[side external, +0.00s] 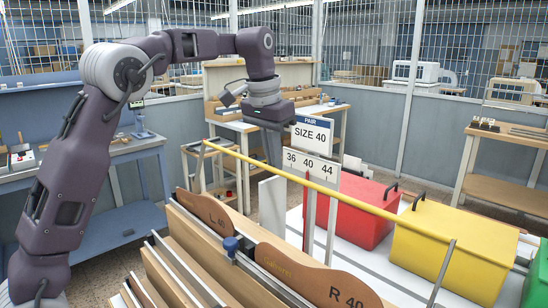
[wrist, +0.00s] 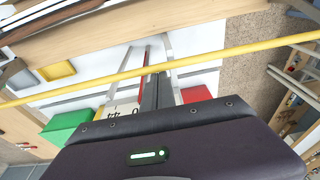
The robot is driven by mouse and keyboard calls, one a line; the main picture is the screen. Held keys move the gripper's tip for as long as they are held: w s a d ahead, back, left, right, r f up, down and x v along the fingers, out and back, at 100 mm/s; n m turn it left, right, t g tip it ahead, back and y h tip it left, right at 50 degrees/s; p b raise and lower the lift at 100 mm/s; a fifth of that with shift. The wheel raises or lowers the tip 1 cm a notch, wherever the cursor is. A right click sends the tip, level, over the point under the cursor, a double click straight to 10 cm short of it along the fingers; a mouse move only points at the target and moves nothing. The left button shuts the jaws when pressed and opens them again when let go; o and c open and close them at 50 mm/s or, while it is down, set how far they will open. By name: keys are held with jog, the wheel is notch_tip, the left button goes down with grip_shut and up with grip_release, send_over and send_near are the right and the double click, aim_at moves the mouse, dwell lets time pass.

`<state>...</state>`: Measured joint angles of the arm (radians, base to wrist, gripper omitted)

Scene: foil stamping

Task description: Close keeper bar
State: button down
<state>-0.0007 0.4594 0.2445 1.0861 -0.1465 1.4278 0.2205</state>
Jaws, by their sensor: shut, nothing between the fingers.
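A long yellow bar (side external: 330,192), which looks like the keeper bar, runs raised across the rack on a thin grey arm at each end. It also crosses the wrist view (wrist: 230,54). My gripper (side external: 274,155) points down near the left part of the bar, behind it in the side view. Its fingers are shut and empty, and in the wrist view (wrist: 152,88) their tips appear close to the bar. I cannot tell whether they touch it. Brown sole-shaped boards marked L 40 (side external: 205,213) and R 40 (side external: 310,276) stand upright in the wooden rack (side external: 180,240).
A "PAIR SIZE 40" sign (side external: 312,132) and a 36/40/44 plate (side external: 308,160) stand beside the bar. Red (side external: 360,215), yellow (side external: 435,235) and green (side external: 532,285) boxes sit on the right. A blue knob (side external: 231,245) sticks up between the boards.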

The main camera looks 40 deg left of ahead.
jog(key=shift+s, duration=0.1)
jog(key=s+t, duration=0.1)
jog(key=s, duration=0.1)
jog(key=s+r+t, duration=0.1)
jog(key=t, duration=0.1)
jog(key=shift+s, duration=0.35)
jog(key=s+f+t, duration=0.1)
jog(key=s+f, duration=0.8)
jog(key=s, duration=0.5)
jog(key=shift+t, duration=0.3)
jog(key=shift+s+f, duration=0.1)
